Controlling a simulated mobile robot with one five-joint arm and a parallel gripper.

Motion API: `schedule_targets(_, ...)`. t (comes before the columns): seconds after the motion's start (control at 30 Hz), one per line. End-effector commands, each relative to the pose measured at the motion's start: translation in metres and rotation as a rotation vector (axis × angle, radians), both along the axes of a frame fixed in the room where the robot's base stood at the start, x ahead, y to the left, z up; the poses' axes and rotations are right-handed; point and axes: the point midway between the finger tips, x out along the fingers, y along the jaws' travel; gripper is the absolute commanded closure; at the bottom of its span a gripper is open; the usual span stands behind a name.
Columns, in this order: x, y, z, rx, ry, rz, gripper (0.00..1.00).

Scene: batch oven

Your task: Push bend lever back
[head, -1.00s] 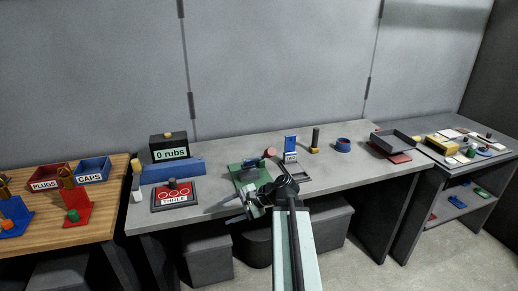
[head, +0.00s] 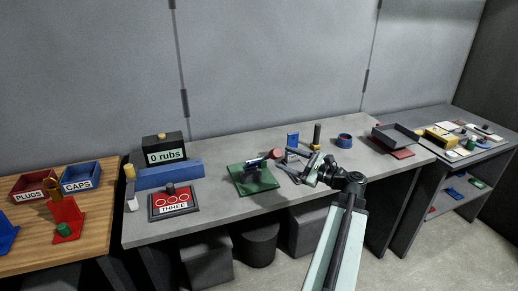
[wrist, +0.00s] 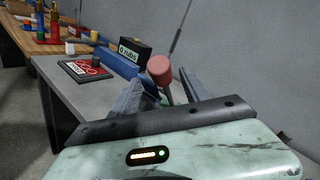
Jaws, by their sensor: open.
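A lever with a red round knob (head: 275,154) stands by the green plate (head: 262,188) on the grey bench; I take it for the bend lever. A blue and grey piece (head: 252,164) sits on the plate. My gripper (head: 287,163) is just right of the knob, its jaws pointing left. In the wrist view, the red knob (wrist: 159,68) and its thin stem show between the two open fingers (wrist: 160,80). I cannot tell whether a finger touches the stem. The lever's lower end is hidden behind my gripper.
A "0 rubs" box (head: 165,149), a blue block (head: 180,174) and a "THREE" board (head: 174,202) stand left. A blue upright piece (head: 293,140), a dark post (head: 317,132), a blue ring (head: 344,141) and a grey tray (head: 395,137) stand behind or right of my gripper.

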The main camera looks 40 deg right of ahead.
Motion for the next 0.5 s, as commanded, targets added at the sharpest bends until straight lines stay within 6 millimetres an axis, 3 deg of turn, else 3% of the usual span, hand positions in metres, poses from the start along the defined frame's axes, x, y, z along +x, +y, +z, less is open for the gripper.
schedule_targets(0.23, 0.008, 0.002, 0.000, 0.001, -0.001, 0.004, 0.45)
schedule_targets(0.5, 0.059, 0.014, 0.000, 0.000, 0.000, 0.012, 0.45)
